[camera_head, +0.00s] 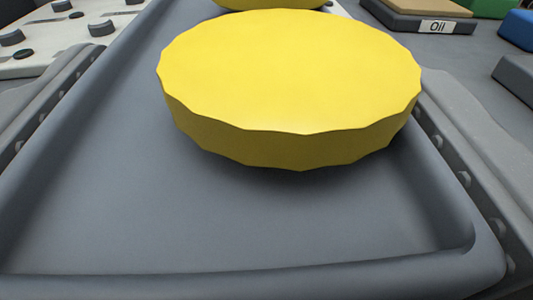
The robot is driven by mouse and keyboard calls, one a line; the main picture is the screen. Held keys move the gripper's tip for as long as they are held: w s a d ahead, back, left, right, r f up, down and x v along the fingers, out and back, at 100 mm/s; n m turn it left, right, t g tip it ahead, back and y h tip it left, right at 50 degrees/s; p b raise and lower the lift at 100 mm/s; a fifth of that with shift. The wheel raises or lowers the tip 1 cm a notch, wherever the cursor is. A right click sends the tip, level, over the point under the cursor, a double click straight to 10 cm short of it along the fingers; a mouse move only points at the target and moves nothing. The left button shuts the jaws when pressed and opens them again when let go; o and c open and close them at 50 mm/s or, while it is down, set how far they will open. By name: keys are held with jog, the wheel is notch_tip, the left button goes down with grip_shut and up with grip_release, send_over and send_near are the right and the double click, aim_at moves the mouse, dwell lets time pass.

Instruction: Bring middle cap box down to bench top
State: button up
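A large yellow disc with a scalloped edge (290,75), like a cap, lies flat in a long grey tray (110,190) with raised, rounded rims. The tray may be the cap box, but no label shows on it and I cannot tell whether it is the middle one. Part of a second yellow piece (270,4) shows behind the first, cut off by the top edge. My gripper is not in the picture, and no finger touches the disc or the tray. The bench top cannot be made out for certain.
Grey bolted strips run along the tray's left (50,95) and right (460,160) sides. A pale panel with dark round knobs (50,35) is at upper left. A block labelled "Oil" (437,27) and a blue block (517,30) are at upper right. The tray's near part is empty.

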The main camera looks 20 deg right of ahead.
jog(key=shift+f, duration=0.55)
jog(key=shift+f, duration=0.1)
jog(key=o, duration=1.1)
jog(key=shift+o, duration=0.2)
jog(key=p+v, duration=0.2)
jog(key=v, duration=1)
